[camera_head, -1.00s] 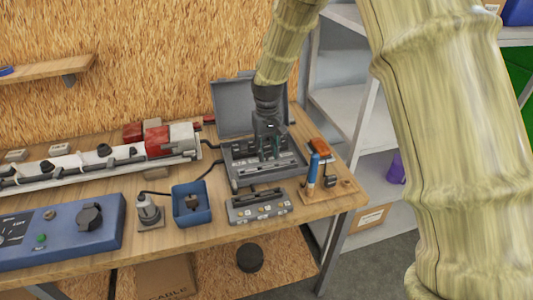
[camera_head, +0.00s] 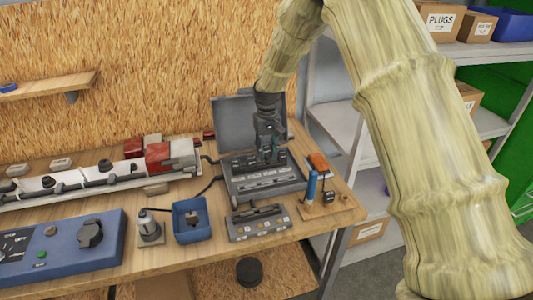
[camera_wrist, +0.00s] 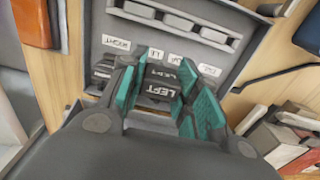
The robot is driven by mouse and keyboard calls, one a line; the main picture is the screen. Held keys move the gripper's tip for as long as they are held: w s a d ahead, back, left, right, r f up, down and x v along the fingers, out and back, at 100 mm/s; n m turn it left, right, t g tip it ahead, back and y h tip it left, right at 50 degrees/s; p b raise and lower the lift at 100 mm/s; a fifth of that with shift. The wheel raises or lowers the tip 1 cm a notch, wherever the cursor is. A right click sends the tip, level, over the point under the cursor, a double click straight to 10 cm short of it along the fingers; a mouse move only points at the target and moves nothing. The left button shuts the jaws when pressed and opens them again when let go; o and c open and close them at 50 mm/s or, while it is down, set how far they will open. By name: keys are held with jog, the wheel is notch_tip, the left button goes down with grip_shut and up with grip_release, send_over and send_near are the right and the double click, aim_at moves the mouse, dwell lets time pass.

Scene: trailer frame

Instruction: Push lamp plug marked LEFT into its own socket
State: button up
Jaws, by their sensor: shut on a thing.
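A black plug with a white LEFT label (camera_wrist: 160,90) sits between my gripper's teal fingers in the wrist view. My gripper (camera_wrist: 163,98) is shut on it. In the head view my gripper (camera_head: 267,158) is over the back part of the open grey case (camera_head: 262,197), pointing down. In the wrist view, the case floor (camera_wrist: 222,52) has a row of white labels, one reading RIGHT, beside several grey slots. Dark pieces stand on both sides of the held plug. The plug's lower end is hidden, so I cannot tell whether it touches the case.
A grey block (camera_head: 258,224) lies in front of the case, with a blue open box (camera_head: 192,234) to its left. A wooden tool stand (camera_head: 326,206) is at the right. The red-and-white light bar (camera_head: 182,158) and blue control panel (camera_head: 60,250) fill the left.

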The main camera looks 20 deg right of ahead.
jog(key=shift+w+d+p, duration=0.1)
jog(key=shift+w+d, duration=0.15)
jog(key=shift+w, duration=0.6)
jog(key=shift+w+d+p, duration=0.1)
jog(key=shift+w+d, duration=0.15)
jog(key=shift+w, duration=0.55)
jog(key=shift+w+d+p, duration=0.1)
jog(key=shift+w+d, duration=0.15)
jog(key=shift+w, duration=0.6)
jog(key=shift+f+b, duration=0.4)
jog(key=shift+f, duration=1.4)
jog(key=shift+f, duration=1.25)
jog(key=shift+f+b, duration=0.3)
jog(key=shift+f, duration=0.05)
jog(key=shift+f, duration=0.5)
jog(key=o, duration=1.2)
